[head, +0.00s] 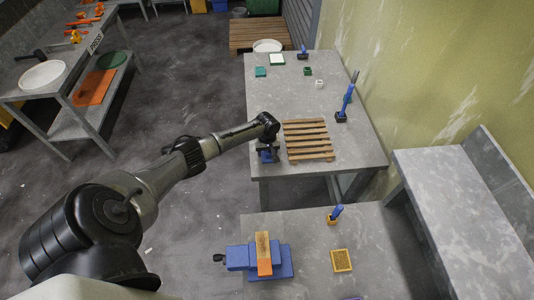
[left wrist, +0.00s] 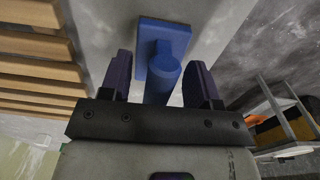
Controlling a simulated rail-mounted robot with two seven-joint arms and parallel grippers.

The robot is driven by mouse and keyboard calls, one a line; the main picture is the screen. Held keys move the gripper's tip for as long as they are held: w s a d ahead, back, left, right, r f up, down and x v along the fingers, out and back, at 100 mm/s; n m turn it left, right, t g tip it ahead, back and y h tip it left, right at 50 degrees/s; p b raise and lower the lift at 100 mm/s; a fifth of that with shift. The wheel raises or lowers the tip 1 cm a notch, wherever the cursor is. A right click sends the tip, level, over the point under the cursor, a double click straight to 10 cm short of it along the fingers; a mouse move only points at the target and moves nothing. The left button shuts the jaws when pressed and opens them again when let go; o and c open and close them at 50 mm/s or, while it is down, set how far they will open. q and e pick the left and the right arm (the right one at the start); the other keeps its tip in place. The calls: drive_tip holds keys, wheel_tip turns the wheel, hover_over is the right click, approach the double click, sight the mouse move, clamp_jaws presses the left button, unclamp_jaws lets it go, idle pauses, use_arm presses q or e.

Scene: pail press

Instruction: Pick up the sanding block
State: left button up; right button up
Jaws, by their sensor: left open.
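A blue piece with a flat rectangular base and a rounded knob, which looks like the sanding block, lies on the grey table (head: 285,95) by its near left corner. In the left wrist view this blue sanding block (left wrist: 163,66) shows between and beyond the two dark fingers. My left gripper (left wrist: 160,82) is open, with a finger on each side of the knob and gaps visible. In the head view my left gripper (head: 268,148) is over the block and hides part of it. My right gripper is in neither view.
A wooden slatted rack (head: 308,140) lies just right of the gripper. A blue-handled tool (head: 347,100) stands further right. A nearer bench holds a blue vise (head: 240,257) with a wood-and-orange piece and a yellow square (head: 341,260). The table's middle is clear.

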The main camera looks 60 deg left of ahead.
use_arm(q)
drive_tip(key=c, duration=1)
drive_tip(key=shift+c, duration=0.2)
drive_tip(key=shift+r, duration=0.6)
wheel_tip(320, 180, up, 3)
drive_tip(key=shift+f+p, duration=0.1)
drive_tip(key=shift+p, duration=0.25)
drive_tip(key=w+d+r, duration=0.4)
drive_tip(key=d+r, duration=0.3)
drive_tip(key=d, duration=0.3)
drive_tip(key=shift+w+d, duration=0.3)
drive_tip(key=shift+d, duration=0.05)
